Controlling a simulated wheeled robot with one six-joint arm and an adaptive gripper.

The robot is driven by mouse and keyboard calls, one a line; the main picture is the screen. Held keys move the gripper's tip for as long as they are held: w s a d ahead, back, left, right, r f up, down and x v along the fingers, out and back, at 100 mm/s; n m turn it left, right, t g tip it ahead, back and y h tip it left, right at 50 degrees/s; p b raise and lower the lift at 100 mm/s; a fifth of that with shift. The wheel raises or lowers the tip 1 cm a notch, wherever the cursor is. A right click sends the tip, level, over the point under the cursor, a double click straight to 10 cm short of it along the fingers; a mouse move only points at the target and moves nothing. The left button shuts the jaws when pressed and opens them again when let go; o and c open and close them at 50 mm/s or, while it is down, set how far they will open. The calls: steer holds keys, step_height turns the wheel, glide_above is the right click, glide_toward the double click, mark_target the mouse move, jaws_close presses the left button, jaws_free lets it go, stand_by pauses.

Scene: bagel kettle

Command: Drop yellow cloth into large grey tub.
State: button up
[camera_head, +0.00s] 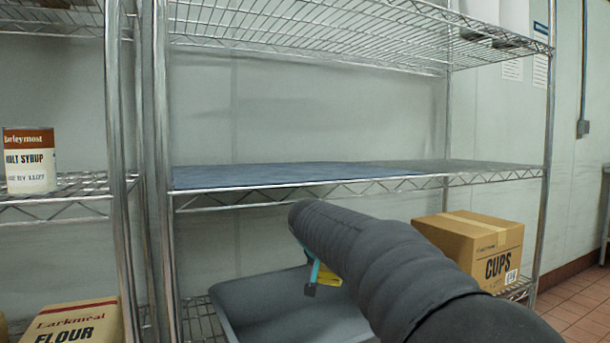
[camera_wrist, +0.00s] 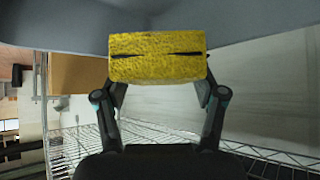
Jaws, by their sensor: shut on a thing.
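The yellow cloth (camera_wrist: 157,69) is folded into a block and held between the two fingers of my gripper (camera_wrist: 158,85) in the wrist view. In the head view my gripper (camera_head: 318,277) is mostly hidden behind my dark arm, and only a small strip of the cloth (camera_head: 329,278) shows. The large grey tub (camera_head: 232,301) stands on the lower shelf. My gripper appears over the tub in the head view. In the wrist view a grey surface of the tub (camera_wrist: 60,28) lies beyond the cloth. The exact height of the cloth over the tub cannot be told.
A cardboard CUPS box (camera_head: 470,250) stands right of the tub. A wire shelf with a blue-grey mat (camera_head: 300,175) is above the tub. A malt syrup can (camera_head: 30,160) and a FLOUR box (camera_head: 75,322) are on the left rack. Metal posts (camera_head: 160,170) flank the shelf.

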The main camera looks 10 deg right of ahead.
step_height(320, 180, down, 5)
steer(key=b, duration=0.3)
steer(key=shift+f, duration=0.2)
steer(key=o, duration=1.3)
steer(key=shift+c, duration=0.2)
steer(key=shift+s+r, duration=0.1)
steer(key=v, duration=1.1)
steer(key=shift+s+a+r, duration=0.15)
steer(key=shift+s+r, duration=0.1)
steer(key=shift+r, duration=0.05)
